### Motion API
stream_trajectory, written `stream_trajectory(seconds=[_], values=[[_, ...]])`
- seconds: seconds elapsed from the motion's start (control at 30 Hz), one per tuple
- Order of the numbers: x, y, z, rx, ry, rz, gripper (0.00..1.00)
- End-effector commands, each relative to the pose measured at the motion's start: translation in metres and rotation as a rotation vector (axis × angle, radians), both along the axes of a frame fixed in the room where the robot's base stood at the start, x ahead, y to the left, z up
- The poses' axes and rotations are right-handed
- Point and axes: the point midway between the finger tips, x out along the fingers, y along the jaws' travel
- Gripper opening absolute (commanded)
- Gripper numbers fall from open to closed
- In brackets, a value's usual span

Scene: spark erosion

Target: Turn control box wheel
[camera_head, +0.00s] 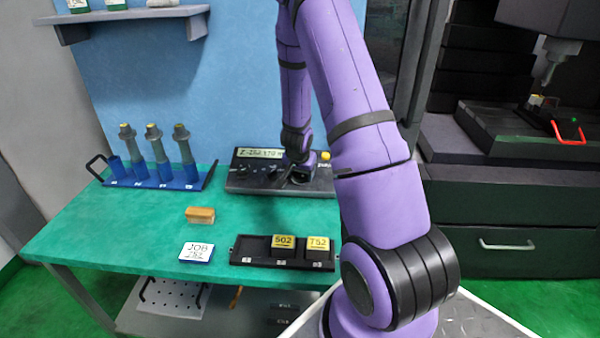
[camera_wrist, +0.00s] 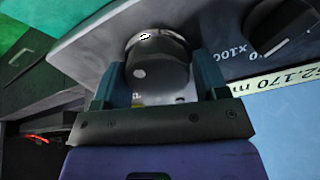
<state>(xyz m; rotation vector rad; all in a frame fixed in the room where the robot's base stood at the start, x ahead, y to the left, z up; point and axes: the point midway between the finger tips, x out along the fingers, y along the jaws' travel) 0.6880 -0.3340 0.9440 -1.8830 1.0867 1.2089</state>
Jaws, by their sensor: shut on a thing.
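The control box (camera_head: 250,175) is a dark grey panel with a display and several controls, at the back of the green bench. In the wrist view its grey face (camera_wrist: 220,30) fills the upper middle. My gripper (camera_wrist: 160,75) is shut on a dark round wheel (camera_wrist: 158,68), with one finger on each side of it. The wheel has a light dot on its face. In the head view my arm hides most of the wheel and the fingers. A black knob (camera_wrist: 283,25) marked x100 sits to the right in the wrist view, beside the display strip (camera_wrist: 285,82).
A blue rack (camera_head: 160,178) with several tool holders stands at the left. A black tray (camera_head: 285,262) with yellow-topped blocks, a job card (camera_head: 196,252) and a tan block (camera_head: 200,215) lie in front. A yellow button (camera_head: 325,155) is near my wrist.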

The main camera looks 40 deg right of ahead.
Motion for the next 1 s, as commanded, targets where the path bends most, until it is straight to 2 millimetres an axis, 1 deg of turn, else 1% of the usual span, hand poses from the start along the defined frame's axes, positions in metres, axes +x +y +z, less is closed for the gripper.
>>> stream_trajectory(seconds=[0.1, 0.2, 0.53, 0.57, 0.6, 0.63, 1.0], values=[[-0.0024, -0.0015, -0.0008, 0.024, -0.024, -0.095, 0.43], [-0.0027, -0.0015, -0.0008, 0.037, -0.038, -0.143, 0.43], [-0.0033, -0.0016, -0.0012, 0.042, -0.043, -0.162, 0.43], [-0.0034, -0.0017, -0.0012, 0.042, -0.043, -0.162, 0.69], [-0.0035, -0.0016, -0.0012, 0.042, -0.043, -0.162, 0.78], [-0.0033, -0.0016, -0.0012, 0.042, -0.043, -0.162, 0.84], [-0.002, 0.0002, 0.0027, 0.041, -0.046, -0.157, 0.84]])
